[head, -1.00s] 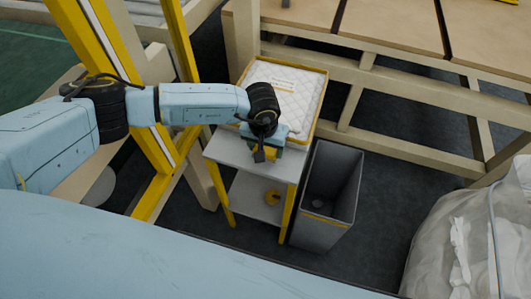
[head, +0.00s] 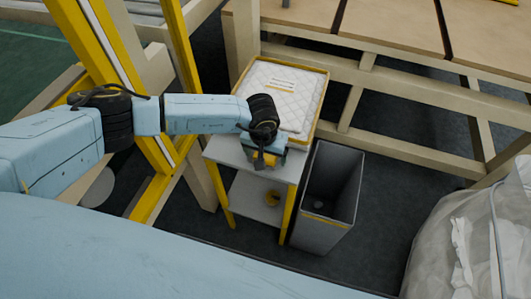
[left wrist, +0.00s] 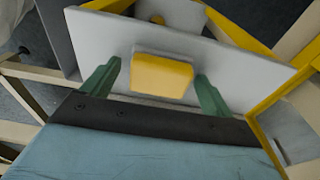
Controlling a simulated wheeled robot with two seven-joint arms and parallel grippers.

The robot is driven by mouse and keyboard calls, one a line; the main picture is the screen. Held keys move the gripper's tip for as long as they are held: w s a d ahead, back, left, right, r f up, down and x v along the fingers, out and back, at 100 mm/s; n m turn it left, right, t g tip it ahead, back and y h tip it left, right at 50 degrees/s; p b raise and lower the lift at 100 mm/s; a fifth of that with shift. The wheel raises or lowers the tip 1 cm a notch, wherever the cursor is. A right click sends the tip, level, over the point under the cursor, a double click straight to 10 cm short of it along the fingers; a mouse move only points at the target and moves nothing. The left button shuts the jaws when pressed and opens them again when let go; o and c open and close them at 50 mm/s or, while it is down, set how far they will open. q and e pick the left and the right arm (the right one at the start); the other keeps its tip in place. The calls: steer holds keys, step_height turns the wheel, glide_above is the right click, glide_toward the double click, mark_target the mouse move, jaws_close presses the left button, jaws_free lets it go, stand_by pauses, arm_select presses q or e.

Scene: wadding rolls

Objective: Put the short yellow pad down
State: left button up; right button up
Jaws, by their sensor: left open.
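The short yellow pad (left wrist: 162,77) is a small block with a yellow face and a pale edge. In the left wrist view it lies against the grey top of the small stand (left wrist: 240,62), near its edge. My left gripper (left wrist: 157,70) has its two green fingers spread on either side of the pad, with a gap on both sides. In the head view my left gripper (head: 270,157) is low over the front of the stand top (head: 228,152) and hides most of the pad. My right gripper is in neither view.
A yellow-rimmed tray (head: 325,75) with white quilted wadding and a label sits behind on the stand. A grey bin (head: 330,190) stands close at the right. A yellow roll (head: 272,198) lies on the lower shelf. A yellow post (head: 110,80) is at the left.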

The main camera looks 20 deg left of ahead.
arm_select(q)
steer(key=shift+r, duration=0.2)
step_height(320, 180, up, 12)
steer(key=s+p, duration=0.1)
steer(key=shift+s, duration=0.25)
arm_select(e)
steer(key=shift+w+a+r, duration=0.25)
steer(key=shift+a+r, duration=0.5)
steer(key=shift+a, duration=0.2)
arm_select(q)
steer(key=shift+f, duration=0.1)
